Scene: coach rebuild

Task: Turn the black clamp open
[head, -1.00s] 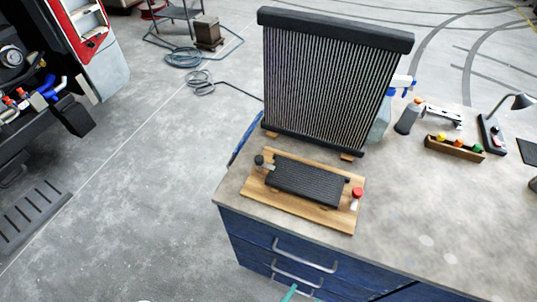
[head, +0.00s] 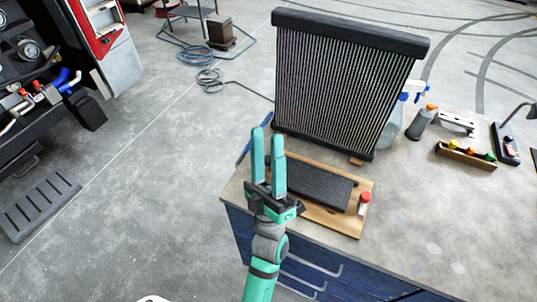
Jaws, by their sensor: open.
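My gripper (head: 268,137) is open and empty, with two teal fingers pointing up in the picture. It shows in front of the left end of a wooden board (head: 335,222) on the workbench. A small dark ribbed core (head: 318,189) lies on the board. At the board's right end stands a clamp with a red top (head: 365,198). The black clamp at the board's left end is hidden behind my gripper. I cannot tell whether the gripper touches it.
A large radiator (head: 341,90) stands upright behind the board. A spray bottle (head: 392,122), a grey bottle (head: 420,122) and a wooden tray (head: 464,156) stand to the right. The bench top (head: 440,225) at front right is clear.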

